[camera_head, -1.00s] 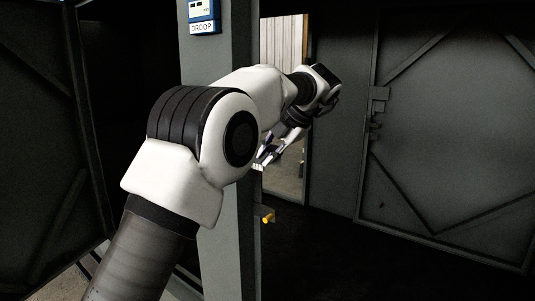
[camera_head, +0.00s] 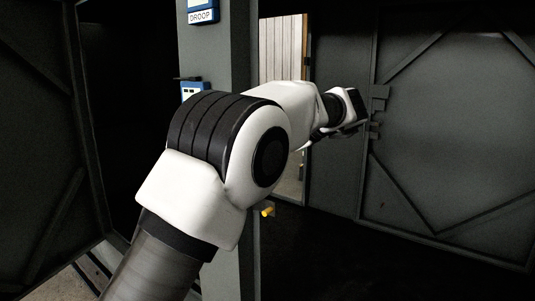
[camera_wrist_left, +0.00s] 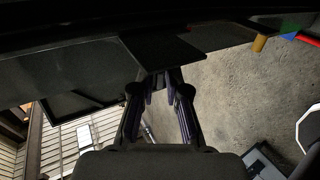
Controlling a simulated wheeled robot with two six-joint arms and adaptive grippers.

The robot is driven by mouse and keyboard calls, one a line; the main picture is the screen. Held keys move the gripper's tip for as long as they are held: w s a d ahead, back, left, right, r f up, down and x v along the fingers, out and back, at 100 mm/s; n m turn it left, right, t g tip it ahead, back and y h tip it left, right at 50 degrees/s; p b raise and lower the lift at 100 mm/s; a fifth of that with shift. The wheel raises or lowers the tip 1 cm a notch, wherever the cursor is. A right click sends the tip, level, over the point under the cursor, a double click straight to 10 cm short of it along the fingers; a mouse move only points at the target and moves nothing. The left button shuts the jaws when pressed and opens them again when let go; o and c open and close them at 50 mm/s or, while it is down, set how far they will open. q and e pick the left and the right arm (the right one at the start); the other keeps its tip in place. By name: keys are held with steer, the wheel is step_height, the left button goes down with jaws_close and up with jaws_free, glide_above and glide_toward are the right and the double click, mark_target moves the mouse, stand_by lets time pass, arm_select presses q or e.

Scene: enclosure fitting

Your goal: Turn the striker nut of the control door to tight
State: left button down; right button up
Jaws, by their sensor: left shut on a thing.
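My left arm crosses the head view in front of the grey post (camera_head: 225,70), and its hand (camera_head: 345,112) is to the right of the post. The fingers are mostly hidden there. In the left wrist view my left gripper (camera_wrist_left: 160,85) has its fingers drawn together at the tips, right by the edge of a dark flat plate (camera_wrist_left: 165,48). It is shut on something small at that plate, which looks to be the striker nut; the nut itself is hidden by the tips. The dark door (camera_head: 450,150) with brackets (camera_head: 378,100) stands at right. My right gripper is not in view.
A yellow knob (camera_head: 267,209) sticks out low on the post and a yellow peg (camera_wrist_left: 259,43) shows in the wrist view. Concrete floor (camera_wrist_left: 230,95) lies below.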

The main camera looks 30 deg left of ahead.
arm_select(q)
steer(key=shift+f+y+b, duration=0.2)
steer(key=shift+y+b, duration=0.6)
steer(key=shift+r+y, duration=0.15)
steer(key=shift+y, duration=0.25)
steer(key=shift+r, duration=0.1)
steer(key=c, duration=1.4)
jaws_free()
steer(key=shift+c, duration=0.2)
steer(key=shift+o, duration=1.3)
steer(key=shift+w, duration=0.2)
steer(key=shift+w+a+f, duration=0.1)
steer(key=shift+w+f, duration=0.05)
steer(key=shift+f, duration=0.1)
steer(key=shift+d+r, duration=0.1)
steer(key=shift+d, duration=0.2)
steer(key=v, duration=1.1)
